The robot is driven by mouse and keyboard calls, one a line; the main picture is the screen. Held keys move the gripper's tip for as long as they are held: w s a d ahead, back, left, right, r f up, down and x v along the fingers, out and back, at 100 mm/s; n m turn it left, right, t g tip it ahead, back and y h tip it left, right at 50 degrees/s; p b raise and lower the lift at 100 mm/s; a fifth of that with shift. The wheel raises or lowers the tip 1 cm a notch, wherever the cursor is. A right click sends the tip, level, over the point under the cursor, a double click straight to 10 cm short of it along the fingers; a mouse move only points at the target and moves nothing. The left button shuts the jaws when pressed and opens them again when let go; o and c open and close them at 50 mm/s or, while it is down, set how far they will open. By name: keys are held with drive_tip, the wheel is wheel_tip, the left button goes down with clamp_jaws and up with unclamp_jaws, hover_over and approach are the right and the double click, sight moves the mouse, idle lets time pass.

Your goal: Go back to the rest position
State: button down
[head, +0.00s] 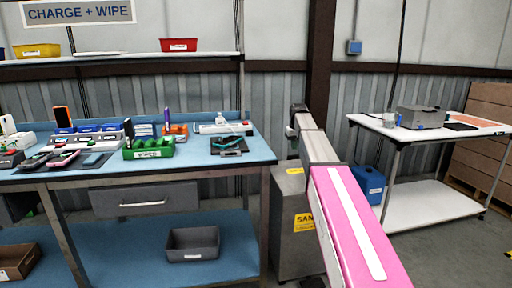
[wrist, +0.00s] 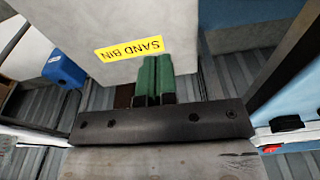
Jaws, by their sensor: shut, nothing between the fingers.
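My gripper (wrist: 157,60) shows in the wrist view as two green fingers side by side, touching, with nothing between them. Behind the fingers is the pale sand bin (wrist: 128,22), its yellow label seen upside down. In the head view my pink and grey arm reaches away from me between the two tables. The gripper itself cannot be made out there. The grey sand bin (head: 290,241) stands left of the arm and is partly hidden by it.
A blue workbench (head: 215,163) with phones, trays and a green bin (head: 149,150) stands left. A white table (head: 425,134) with a grey box (head: 420,116) stands right. A blue container (head: 369,184) and a brown post (head: 319,60) are behind my arm.

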drive_tip(key=s+f+m+g, duration=0.1)
drive_tip(key=s+f, duration=3.1)
drive_tip(key=s, duration=0.4)
drive_tip(key=shift+s+m, duration=0.2)
drive_tip(key=shift+m, duration=0.2)
drive_tip(key=shift+f, duration=0.1)
